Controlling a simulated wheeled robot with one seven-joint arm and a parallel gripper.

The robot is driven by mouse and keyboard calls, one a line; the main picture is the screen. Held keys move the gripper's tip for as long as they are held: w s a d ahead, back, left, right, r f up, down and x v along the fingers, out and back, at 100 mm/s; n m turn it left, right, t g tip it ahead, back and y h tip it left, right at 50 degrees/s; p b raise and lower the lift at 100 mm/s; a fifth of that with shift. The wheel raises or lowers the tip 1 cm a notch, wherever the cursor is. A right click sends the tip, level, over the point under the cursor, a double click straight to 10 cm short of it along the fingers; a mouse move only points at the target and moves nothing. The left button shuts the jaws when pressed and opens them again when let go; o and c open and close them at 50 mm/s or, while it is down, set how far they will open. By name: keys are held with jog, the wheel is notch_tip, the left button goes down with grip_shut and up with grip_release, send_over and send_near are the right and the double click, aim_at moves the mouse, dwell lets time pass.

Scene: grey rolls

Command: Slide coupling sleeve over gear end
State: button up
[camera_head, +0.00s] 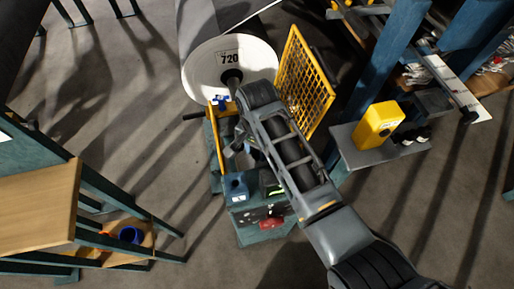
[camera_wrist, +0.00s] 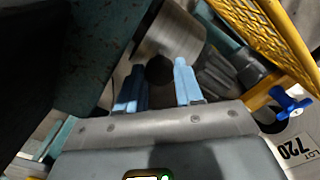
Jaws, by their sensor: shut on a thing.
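My gripper (camera_wrist: 157,82) shows in the wrist view with two light blue fingers set apart. It is shut on a smooth metallic cylinder, which looks like the coupling sleeve (camera_wrist: 173,36), at and beyond the fingertips. A dark round knob or end shows between the fingers; I cannot tell what it belongs to. A dark grey ribbed part, which looks like the gear end (camera_wrist: 217,76), lies just right of the sleeve. I cannot tell whether the two touch or overlap. In the head view my arm hides most of the grip area above the teal machine (camera_head: 262,230).
A large roll with a white end face (camera_head: 205,72) marked 720 stands behind the machine. A yellow mesh guard (camera_head: 305,80) stands open to the right. A yellow box (camera_head: 378,124) sits on a side shelf. A wooden-topped bench (camera_head: 40,205) is at left, with open floor between.

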grip_shut()
jog(key=w+a+b, duration=0.1)
jog(key=w+b, duration=0.2)
jog(key=w, duration=0.3)
jog(key=shift+w+a+r+b, duration=0.15)
jog(key=shift+w+a+b, duration=0.2)
jog(key=shift+a, duration=0.05)
jog(key=o, duration=0.9)
grip_release()
